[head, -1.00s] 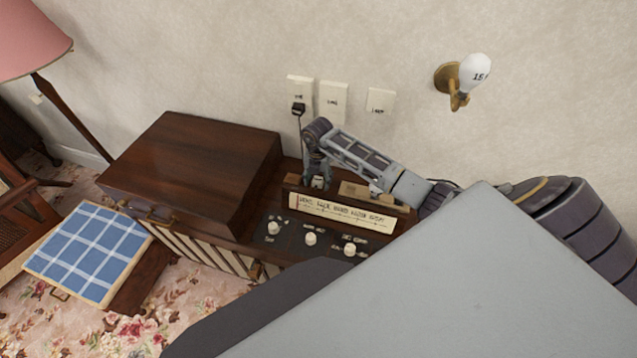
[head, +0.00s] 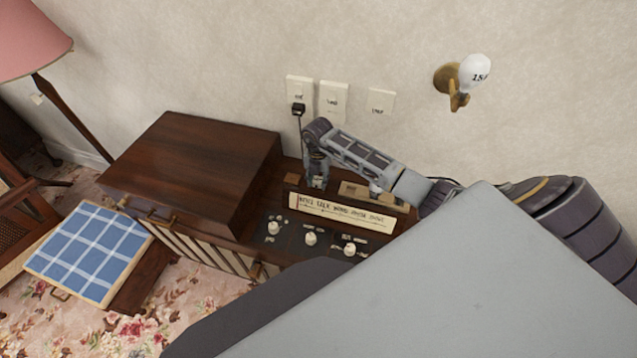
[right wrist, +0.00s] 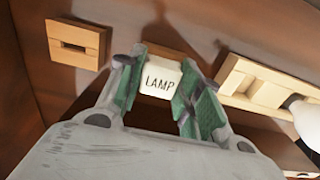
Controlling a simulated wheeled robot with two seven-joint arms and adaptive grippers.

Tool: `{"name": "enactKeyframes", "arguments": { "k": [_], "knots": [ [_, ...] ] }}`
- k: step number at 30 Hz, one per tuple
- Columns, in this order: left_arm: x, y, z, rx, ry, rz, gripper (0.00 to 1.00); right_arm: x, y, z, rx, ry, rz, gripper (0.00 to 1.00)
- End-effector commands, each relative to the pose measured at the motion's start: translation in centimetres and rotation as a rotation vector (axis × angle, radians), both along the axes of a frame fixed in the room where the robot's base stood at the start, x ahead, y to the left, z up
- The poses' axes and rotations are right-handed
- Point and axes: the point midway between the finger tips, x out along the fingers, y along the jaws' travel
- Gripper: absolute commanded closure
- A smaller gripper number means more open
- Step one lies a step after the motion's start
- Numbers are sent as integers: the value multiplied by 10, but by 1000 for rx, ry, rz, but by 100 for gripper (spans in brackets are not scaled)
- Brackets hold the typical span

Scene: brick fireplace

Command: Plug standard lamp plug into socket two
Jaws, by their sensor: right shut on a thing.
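Three cream socket plates are on the wall in the head view: a left one (head: 299,88), a middle one (head: 333,101) whose small label seems to read TWO, and a right one (head: 380,102). A black plug (head: 298,109) with a hanging cord sits at the left plate. My right gripper (head: 317,182) is low over the radio top, below the plates and apart from them. The right wrist view shows its green-padded fingers shut on a white plug marked LAMP (right wrist: 160,79). The plug's prongs and cord are hidden. My left gripper is out of view.
A wooden radio with a dial strip (head: 342,212) and knobs stands below the sockets, beside a raised dark wooden box (head: 200,170). A wall light with a white bulb (head: 474,74) is at the right. A pink-shaded lamp (head: 30,45) stands at the left.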

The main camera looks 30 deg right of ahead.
Motion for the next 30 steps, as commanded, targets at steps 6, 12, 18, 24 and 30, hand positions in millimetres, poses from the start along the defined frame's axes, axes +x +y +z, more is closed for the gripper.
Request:
{"name": "enactKeyframes", "arguments": {
  "k": [6, 12, 18, 24, 30],
  "knots": [
    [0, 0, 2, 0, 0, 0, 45, 0, 0, 2, 0, 0, 0, 100],
    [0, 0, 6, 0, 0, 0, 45, 0, 0, 7, 0, -1, 0, 100],
    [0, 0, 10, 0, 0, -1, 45, 1, 0, 13, 0, -1, -1, 100],
    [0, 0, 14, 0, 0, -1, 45, 1, 0, 17, 0, -1, 0, 100],
    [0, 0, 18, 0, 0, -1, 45, 0, 0, 22, 0, -1, 0, 100]
  ]
}}
